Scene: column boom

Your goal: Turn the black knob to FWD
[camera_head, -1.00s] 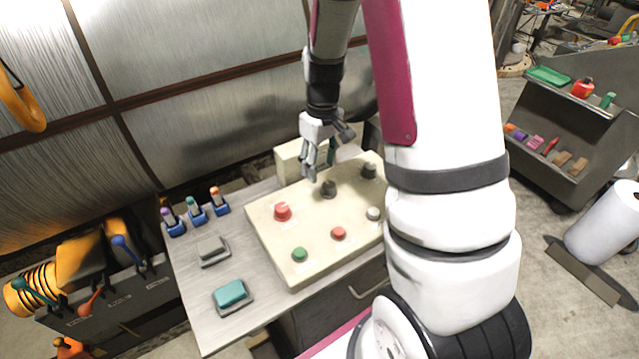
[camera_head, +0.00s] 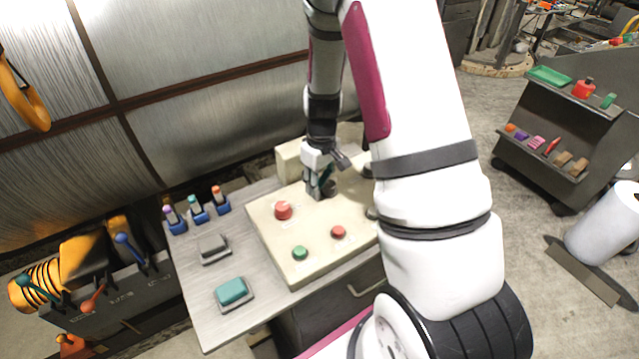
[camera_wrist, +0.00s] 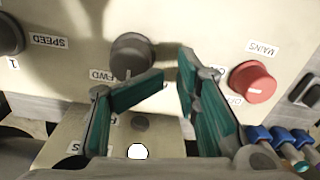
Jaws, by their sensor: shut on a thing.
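The black knob (camera_wrist: 132,54) is on the beige control panel (camera_wrist: 195,25). A pale mark on it points downward in the wrist view, toward the side with the FWD label (camera_wrist: 100,75). The left fingertip is against the knob's lower right edge in this view; the exact contact is partly hidden. In the head view my gripper (camera_head: 320,190) covers much of the knob (camera_head: 330,188). Other position labels are partly hidden.
The red MAINS knob (camera_wrist: 252,82) is close to the right finger in the wrist view. The SPEED knob (camera_wrist: 9,35) is at the left. Red (camera_head: 338,232) and green (camera_head: 300,252) buttons are on the panel's front part. A beige box (camera_head: 288,162) stands behind the panel.

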